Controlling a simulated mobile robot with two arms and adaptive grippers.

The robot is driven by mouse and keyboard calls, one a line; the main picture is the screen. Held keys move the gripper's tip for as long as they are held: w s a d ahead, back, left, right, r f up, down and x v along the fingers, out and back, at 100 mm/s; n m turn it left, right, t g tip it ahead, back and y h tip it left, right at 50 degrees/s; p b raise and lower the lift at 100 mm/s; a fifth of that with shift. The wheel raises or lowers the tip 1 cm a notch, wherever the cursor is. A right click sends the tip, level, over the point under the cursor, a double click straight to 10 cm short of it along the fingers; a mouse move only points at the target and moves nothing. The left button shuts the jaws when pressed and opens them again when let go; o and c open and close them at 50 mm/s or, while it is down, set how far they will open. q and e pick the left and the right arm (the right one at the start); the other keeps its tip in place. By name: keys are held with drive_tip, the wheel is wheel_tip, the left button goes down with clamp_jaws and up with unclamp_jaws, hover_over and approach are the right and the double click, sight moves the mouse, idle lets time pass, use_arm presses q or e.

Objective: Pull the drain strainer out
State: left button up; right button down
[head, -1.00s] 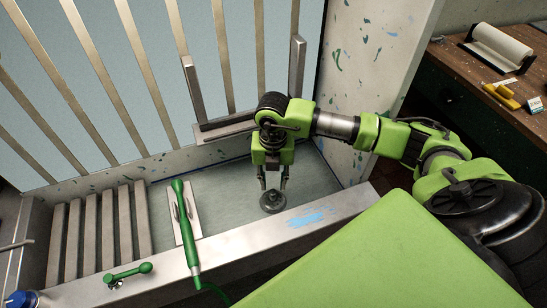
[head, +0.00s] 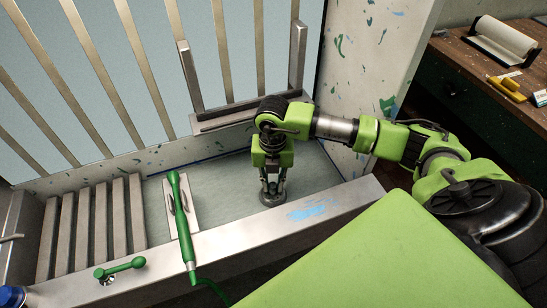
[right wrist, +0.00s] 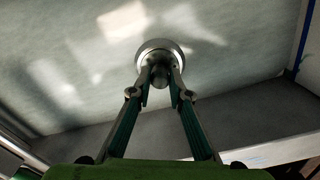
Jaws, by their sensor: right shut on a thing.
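The drain strainer (head: 271,199) is a round grey metal piece with a raised knob, at the floor of the trough near its front wall. It also shows in the right wrist view (right wrist: 151,49), with its round rim around the fingertips. My right gripper (head: 272,191) points straight down over it. Its fingers are closed on the strainer's knob, and in the right wrist view the fingertips (right wrist: 160,80) press on both sides of it. I cannot tell whether the strainer is seated or lifted. My left gripper is not in view.
A green spray wand (head: 182,226) lies across a plate and the trough's front wall (head: 240,231). A metal slatted rack (head: 95,225) is at left, with a green-handled valve (head: 120,269) before it. An upright slatted frame (head: 217,50) stands behind.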

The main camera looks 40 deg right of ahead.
sight(273, 184)
drive_tip(key=shift+r, duration=0.2)
drive_tip(key=shift+r+p, duration=1.95)
drive_tip(key=shift+r, duration=0.75)
